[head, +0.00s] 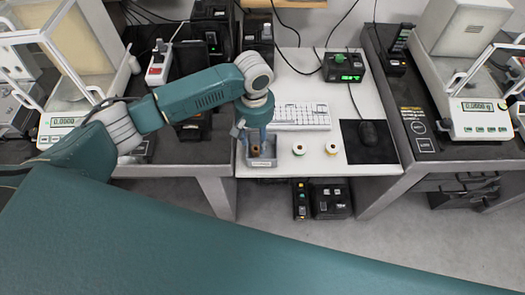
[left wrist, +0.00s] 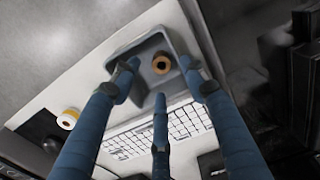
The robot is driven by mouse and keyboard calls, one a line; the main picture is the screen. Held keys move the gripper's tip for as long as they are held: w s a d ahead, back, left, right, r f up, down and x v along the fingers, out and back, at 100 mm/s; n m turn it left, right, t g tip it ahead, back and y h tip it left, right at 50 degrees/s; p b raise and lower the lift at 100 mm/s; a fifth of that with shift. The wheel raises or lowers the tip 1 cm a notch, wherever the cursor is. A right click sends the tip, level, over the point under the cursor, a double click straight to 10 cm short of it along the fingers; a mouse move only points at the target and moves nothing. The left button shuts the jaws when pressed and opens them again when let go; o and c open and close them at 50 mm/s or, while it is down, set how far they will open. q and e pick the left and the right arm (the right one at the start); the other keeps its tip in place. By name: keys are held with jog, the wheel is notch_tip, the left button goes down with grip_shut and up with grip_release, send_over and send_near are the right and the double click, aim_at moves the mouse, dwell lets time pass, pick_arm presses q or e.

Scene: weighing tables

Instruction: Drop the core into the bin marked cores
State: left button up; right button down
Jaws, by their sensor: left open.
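The core (head: 254,149), a brown-orange ring with a dark hole, shows inside the small grey bin (head: 262,163) at the front left of the white table. In the left wrist view the core (left wrist: 161,64) lies within the walls of the bin (left wrist: 118,62). The label on the bin's front is too small to read. My left gripper (head: 258,148) points down over the bin. Its three blue fingers (left wrist: 158,85) are spread and apart from the core. My right gripper is not in view.
A white keyboard (head: 300,115) lies behind, with a mouse (head: 368,133) on a black mat (head: 352,155). Balances flank on side tables. The table's front edge is close to the bin.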

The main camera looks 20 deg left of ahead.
pick_arm(q)
notch_tip(320, 180, up, 12)
dwell(0.6)
